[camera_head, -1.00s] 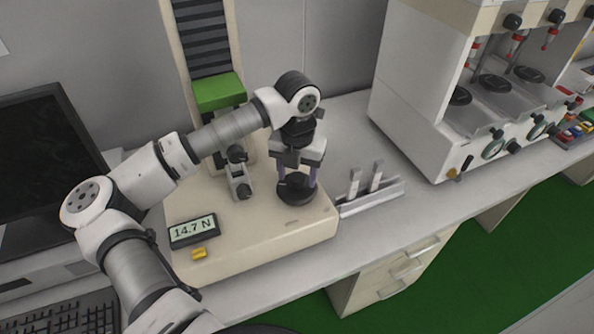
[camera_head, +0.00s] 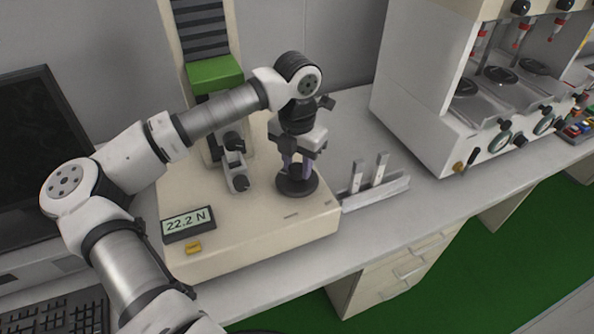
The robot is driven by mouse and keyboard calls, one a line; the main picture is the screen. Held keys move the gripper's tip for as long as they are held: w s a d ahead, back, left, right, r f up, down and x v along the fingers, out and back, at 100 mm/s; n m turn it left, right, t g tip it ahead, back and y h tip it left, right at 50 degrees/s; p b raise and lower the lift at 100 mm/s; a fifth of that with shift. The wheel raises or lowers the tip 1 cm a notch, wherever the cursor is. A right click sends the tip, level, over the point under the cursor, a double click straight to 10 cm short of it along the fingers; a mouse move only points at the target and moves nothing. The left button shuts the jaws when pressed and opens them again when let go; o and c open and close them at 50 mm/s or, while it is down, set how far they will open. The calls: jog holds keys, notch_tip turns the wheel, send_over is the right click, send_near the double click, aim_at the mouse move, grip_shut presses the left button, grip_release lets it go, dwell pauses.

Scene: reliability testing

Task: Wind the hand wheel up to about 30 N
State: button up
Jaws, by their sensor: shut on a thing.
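The black hand wheel (camera_head: 297,187) lies flat on the right part of the cream tester base (camera_head: 260,235). My gripper (camera_head: 297,168) points down over it, its fingers shut on the wheel's raised middle. The fingers hide part of that middle. The display (camera_head: 188,223) at the front left of the base reads 22.2 N. Two dark clamps (camera_head: 236,160) of the tester stand one above the other, left of the wheel, below a green block (camera_head: 215,73).
A metal rack with two upright strips (camera_head: 375,192) stands close to the right of the base. A yellow button (camera_head: 193,248) sits below the display. A white multi-station machine (camera_head: 480,90) is at the right, a monitor (camera_head: 40,150) at the left.

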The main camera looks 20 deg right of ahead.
aim_at(297, 168)
jog(key=shift+m+b, duration=1.35)
jog(key=shift+m, duration=0.05)
jog(key=o, duration=1)
jog(key=shift+r, duration=0.1)
notch_tip(297, 168, up, 14)
jog(key=b, duration=0.2)
jog(key=shift+f, duration=0.2)
